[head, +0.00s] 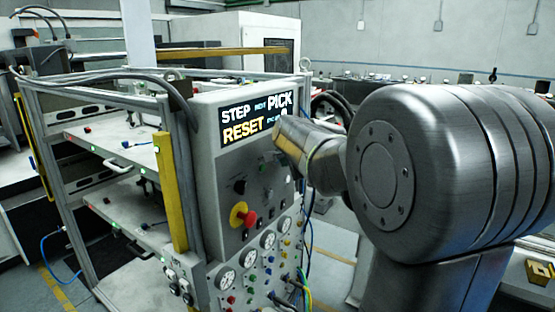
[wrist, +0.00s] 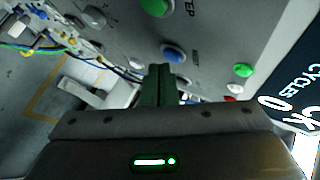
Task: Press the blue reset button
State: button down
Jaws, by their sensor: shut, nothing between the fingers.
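The blue button (wrist: 173,53) sits in a pale ring on the grey control panel (wrist: 215,35) in the wrist view. My gripper (wrist: 160,70) is shut and empty, its dark green fingertips just below the blue button in the picture. The tips look apart from the button, but I cannot tell the depth of the gap. In the head view my arm covers the right part of the panel (head: 205,130), and I cannot make out the blue button or fingertips there.
A green button (wrist: 157,6) marked STEP and another green one (wrist: 243,70) flank the blue button. The display (head: 257,115) reads STEP and RESET. A red emergency stop (head: 243,216) and several gauges sit lower on the panel. Cables hang beside it.

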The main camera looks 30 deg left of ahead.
jog(key=shift+a, duration=0.45)
dwell(0.7)
jog(key=shift+d, duration=0.8)
jog(key=shift+s+d+b, duration=0.15)
jog(key=shift+d+b, duration=0.45)
jog(key=shift+d, duration=0.65)
jog(key=shift+s+d+b, duration=0.1)
jog(key=shift+d+b, duration=0.5)
jog(key=shift+d, duration=0.65)
jog(key=shift+a, duration=0.15)
